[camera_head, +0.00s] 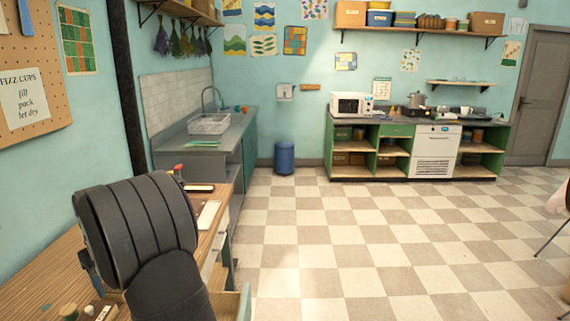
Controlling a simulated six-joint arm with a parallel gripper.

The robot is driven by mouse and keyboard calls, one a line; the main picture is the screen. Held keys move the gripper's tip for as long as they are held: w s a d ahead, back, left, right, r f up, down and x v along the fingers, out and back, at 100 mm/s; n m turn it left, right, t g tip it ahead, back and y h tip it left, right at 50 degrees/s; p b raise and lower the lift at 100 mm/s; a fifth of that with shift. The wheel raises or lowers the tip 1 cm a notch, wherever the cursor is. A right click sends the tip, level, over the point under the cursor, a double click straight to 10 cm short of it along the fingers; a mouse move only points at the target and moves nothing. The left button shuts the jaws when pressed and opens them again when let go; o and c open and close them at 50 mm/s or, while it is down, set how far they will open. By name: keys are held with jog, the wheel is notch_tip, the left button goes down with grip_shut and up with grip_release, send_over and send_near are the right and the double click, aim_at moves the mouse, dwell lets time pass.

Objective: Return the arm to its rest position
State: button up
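A large dark ribbed part of my arm fills the lower left of the head view, above a wooden worktop (40,270). My gripper does not show, so its opening and anything it may hold are hidden. The arm covers much of the worktop's middle and right side.
A white flat item (207,216) and a dark-edged slab (199,188) lie at the worktop's far end. Small wooden-topped items (68,311) stand at the near edge. Beyond are a sink counter (190,145), a blue bin (284,157) and a green cabinet (395,130).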

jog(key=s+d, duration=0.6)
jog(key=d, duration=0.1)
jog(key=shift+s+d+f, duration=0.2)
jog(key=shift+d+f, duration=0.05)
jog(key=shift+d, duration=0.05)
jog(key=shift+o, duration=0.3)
